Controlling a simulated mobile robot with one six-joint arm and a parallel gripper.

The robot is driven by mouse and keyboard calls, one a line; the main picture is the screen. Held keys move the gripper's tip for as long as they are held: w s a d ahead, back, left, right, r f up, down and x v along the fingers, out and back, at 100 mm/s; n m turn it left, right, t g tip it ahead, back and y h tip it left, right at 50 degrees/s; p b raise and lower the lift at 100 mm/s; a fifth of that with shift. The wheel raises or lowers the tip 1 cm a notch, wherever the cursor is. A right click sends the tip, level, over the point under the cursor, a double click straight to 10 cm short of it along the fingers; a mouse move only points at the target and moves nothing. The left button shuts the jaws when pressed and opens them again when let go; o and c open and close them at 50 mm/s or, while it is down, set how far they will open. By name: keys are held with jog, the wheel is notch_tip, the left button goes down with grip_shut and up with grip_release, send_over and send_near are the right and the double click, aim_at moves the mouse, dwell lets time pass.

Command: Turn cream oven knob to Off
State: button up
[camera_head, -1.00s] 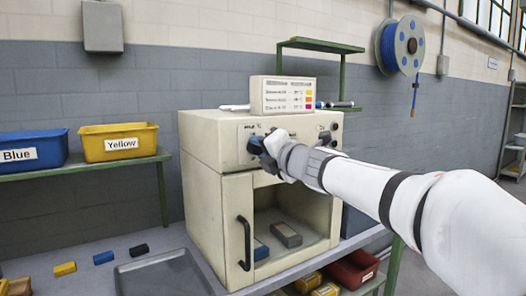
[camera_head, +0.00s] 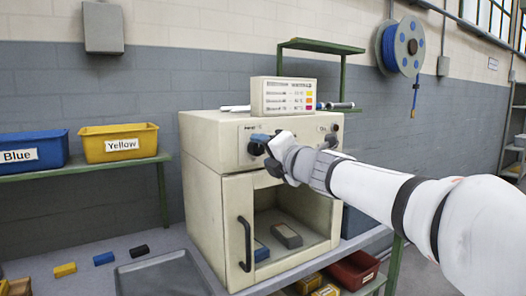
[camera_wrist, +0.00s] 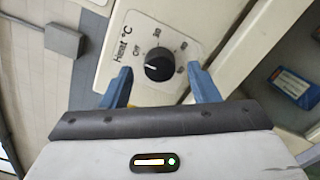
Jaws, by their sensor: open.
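The cream oven (camera_head: 203,147) stands on the bench, with its control panel above the door opening. Its round black knob (camera_wrist: 158,67) shows in the wrist view on a light plate marked "Heat °C". The white pointer line runs toward the left side of the dial; the "Off" mark (camera_wrist: 137,51) is at the knob's upper left. My gripper (camera_wrist: 158,76) is open, with one blue finger on each side of the knob and gaps between. In the head view my gripper (camera_head: 266,153) is at the panel's left part and hides the knob.
A dark door handle (camera_head: 246,243) is below the panel. Grey and blue blocks lie inside the oven. A sign box (camera_head: 283,96) stands on top. A yellow bin (camera_head: 119,143) and a blue bin (camera_head: 35,150) are on the left shelf. A grey tray (camera_head: 165,275) lies in front.

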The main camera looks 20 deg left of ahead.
jog(key=v, duration=0.6)
jog(key=shift+s, duration=0.15)
jog(key=w+d+m+t+h+p, duration=0.3)
jog(key=d+m+h+p, duration=0.45)
jog(key=d+m, duration=0.5)
jog(key=s+d+f+m+g+h+p, duration=0.1)
jog(key=s+d+f+m+h+p, duration=0.1)
jog(key=d+f+m+h, duration=0.3)
jog(key=s+d+f+m+g+h+p, duration=0.1)
jog(key=s+d+m+p, duration=0.2)
jog(key=d, duration=0.4)
jog(key=s+d+f+m+g+p, duration=0.2)
jog(key=s+f+m+g, duration=0.3)
jog(key=s, duration=0.5)
jog(key=s+d+f+m+g+p, duration=0.3)
jog(key=s+f+m+g, duration=0.2)
jog(key=s+m, duration=0.3)
jog(key=s, duration=0.2)
jog(key=shift+s+f, duration=0.2)
jog(key=shift+s, duration=0.1)
jog(key=shift+m, duration=0.25)
